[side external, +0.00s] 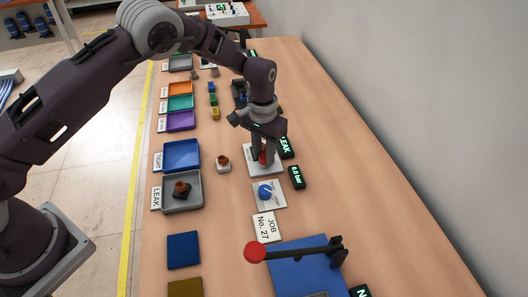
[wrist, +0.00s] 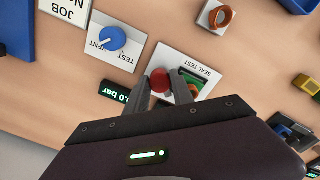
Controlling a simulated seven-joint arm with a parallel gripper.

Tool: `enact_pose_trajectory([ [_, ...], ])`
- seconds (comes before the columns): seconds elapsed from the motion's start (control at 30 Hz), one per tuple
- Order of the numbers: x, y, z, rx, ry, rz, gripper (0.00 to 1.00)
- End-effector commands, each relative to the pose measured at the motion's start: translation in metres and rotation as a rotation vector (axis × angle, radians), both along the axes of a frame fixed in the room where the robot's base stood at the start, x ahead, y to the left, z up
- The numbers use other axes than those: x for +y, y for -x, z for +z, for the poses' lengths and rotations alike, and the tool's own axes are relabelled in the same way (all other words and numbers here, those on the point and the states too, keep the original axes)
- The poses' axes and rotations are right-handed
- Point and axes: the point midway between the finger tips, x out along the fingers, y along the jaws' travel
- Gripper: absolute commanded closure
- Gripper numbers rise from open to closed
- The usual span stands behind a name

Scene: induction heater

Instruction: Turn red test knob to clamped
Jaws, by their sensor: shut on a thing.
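The red test knob (wrist: 160,81) sits on a white plate marked SEAL TEST (wrist: 208,70). My gripper (wrist: 161,88) is shut on the red knob, with one finger on each side of it in the wrist view. In the side view my gripper (side external: 263,158) points down over the same plate (side external: 250,170), and a bit of the red knob (side external: 263,157) shows between the fingers. The knob's exact pointing direction is hidden by the fingers. A green part in a dark fixture (wrist: 194,82) sits on the plate beside the knob.
A blue knob (wrist: 113,38) on a TEST/VENT plate is close by. A display (side external: 297,177) reads 0.0 bar; another (side external: 286,147) reads LEAK. A copper ring on a white block (side external: 223,163), trays (side external: 181,155) and a red-ended lever (side external: 255,253) stand around.

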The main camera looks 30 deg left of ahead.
Motion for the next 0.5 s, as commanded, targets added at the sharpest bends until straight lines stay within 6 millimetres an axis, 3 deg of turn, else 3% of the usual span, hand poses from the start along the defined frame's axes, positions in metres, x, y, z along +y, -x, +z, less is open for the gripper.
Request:
enact_pose_trajectory([
  [0.5,-0.0012,-0.0002,0.0014,-0.002,0.001,0.465,1.00],
])
